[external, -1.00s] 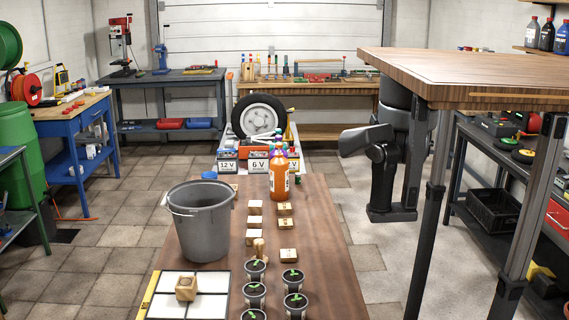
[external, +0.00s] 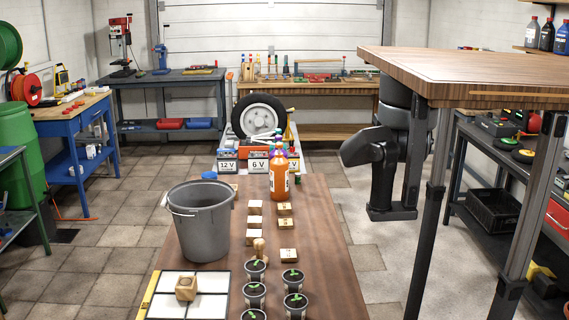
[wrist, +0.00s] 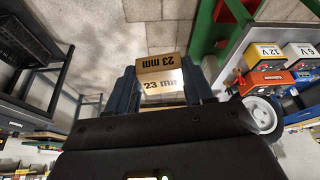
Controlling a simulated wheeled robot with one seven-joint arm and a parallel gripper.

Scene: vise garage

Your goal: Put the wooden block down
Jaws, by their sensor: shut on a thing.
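In the external view my dark arm hangs to the right of the brown table (external: 322,237); the fingers and the held block cannot be made out there.
On the table are several wooden blocks (external: 288,255), a grey bucket (external: 203,225), an orange bottle (external: 278,178), potted seedlings (external: 255,294) and a white-panelled tray (external: 207,306) bearing a block. The table's right side is mostly bare. A wooden-topped high table (external: 470,75) stands at right.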

